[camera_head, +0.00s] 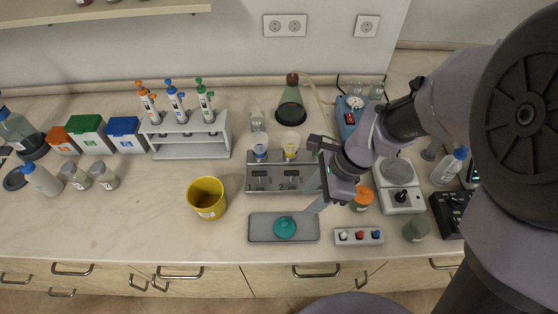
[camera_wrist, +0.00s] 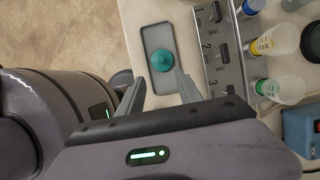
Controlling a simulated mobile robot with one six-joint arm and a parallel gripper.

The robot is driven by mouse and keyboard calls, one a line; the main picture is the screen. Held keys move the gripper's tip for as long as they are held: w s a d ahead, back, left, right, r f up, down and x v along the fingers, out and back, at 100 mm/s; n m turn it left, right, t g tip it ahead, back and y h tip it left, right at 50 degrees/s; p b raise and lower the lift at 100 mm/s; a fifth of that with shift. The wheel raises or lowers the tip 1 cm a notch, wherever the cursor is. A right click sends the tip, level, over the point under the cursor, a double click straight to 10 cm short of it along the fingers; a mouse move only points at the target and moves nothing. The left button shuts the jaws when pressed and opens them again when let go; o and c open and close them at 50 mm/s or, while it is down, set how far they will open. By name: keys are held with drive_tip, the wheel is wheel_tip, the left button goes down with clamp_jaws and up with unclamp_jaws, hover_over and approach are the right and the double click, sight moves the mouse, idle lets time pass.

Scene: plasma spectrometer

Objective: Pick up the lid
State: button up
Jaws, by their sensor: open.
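A round teal lid (camera_head: 285,227) with a knob on top lies on a grey rectangular tray (camera_head: 258,229) near the front of the bench. In the wrist view the lid (camera_wrist: 162,60) lies on the tray (camera_wrist: 150,36) beyond my fingers. My gripper (camera_head: 317,200) is open and empty, above the bench and to the upper right of the lid. In the wrist view the two fingers of my gripper (camera_wrist: 158,88) are spread apart, with the lid beyond the gap between them. Nothing touches the lid except the tray.
A metal holder (camera_head: 258,183) with blue-topped and yellow-topped vials stands just behind the tray. A yellow cup (camera_head: 206,198) stands to the left. A small button box (camera_head: 358,236) lies to the right of the tray. The bench's front edge (camera_head: 220,259) is close to the tray.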

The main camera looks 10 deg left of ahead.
drive_tip(key=b, duration=0.4)
hover_over(285, 224)
drive_tip(key=d, duration=0.3)
drive_tip(key=f, duration=0.9)
drive_tip(key=shift+w+a, duration=0.15)
drive_tip(key=shift+w, duration=0.25)
drive_tip(key=b+x, duration=0.2)
drive_tip(key=x, duration=0.3)
drive_tip(key=shift+a+f+b, duration=0.2)
drive_tip(key=shift+f+b, duration=0.1)
drive_tip(key=shift+b, duration=0.05)
drive_tip(key=shift+r, duration=0.15)
clamp_jaws()
